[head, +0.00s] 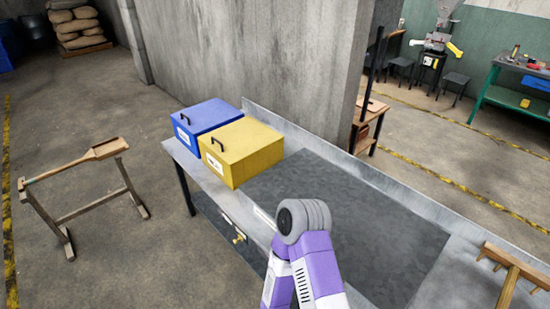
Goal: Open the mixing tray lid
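A dark grey flat panel (345,225) is set in the top of the metal bench (460,292). It may be the mixing tray's lid or its floor; I cannot tell which. A yellow box (250,150) with a black handle on its lid stands at the panel's far left end. A blue box (205,117) with a similar handle stands behind it. Both box lids look shut. A purple and grey link of my arm shows at the bottom centre, in front of part of the panel. Neither of my grippers is in view.
A wooden rake-like tool (510,270) lies at the bench's right end. A raised metal edge (350,165) runs along the bench's back, by a concrete wall (255,55). A wooden shovel (75,163) rests on a stand at left. Open floor lies around that stand.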

